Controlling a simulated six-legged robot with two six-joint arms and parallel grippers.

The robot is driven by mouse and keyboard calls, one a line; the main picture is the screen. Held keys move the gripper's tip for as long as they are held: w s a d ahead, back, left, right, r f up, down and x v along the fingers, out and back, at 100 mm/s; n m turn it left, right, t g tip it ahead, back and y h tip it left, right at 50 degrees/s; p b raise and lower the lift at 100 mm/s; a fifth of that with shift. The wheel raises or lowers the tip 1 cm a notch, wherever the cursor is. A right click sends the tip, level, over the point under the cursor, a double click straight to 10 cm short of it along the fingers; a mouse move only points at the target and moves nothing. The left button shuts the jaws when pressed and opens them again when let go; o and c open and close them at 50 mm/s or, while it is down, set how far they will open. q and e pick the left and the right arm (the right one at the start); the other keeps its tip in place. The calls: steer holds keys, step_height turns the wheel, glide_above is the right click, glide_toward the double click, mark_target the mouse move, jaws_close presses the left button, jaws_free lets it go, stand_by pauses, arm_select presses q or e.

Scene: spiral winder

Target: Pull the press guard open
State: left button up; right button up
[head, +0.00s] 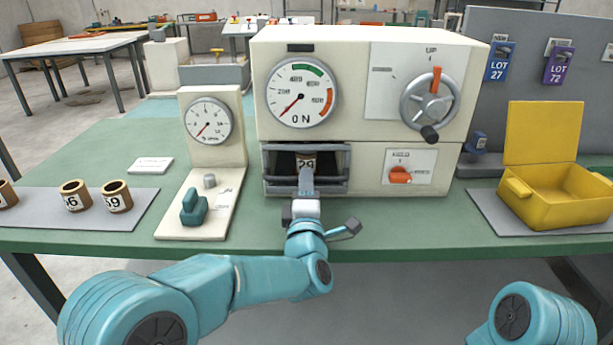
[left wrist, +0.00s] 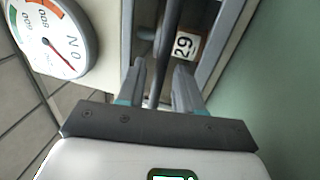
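The white press (head: 360,95) stands on the green bench. Its press guard (head: 335,185), a grey barred frame, covers the low opening at the press's lower left and looks shut. Behind it sits a ring-like part marked 29 (head: 306,157), which also shows in the left wrist view (left wrist: 185,45). My left gripper (head: 306,172) is at the middle of the guard. In the left wrist view a dark guard bar (left wrist: 170,40) runs between the two fingers (left wrist: 160,75), which stand apart with gaps beside the bar. My right gripper is out of view.
An orange knob (head: 400,175) and a handwheel (head: 430,100) are on the press front. A gauge stand (head: 208,150) with a green lever is to the left, with cups (head: 116,196) beyond it. A yellow box (head: 555,195) is at right.

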arm_select(q)
steer(key=shift+w+r, duration=0.2)
steer(key=shift+w, duration=0.9)
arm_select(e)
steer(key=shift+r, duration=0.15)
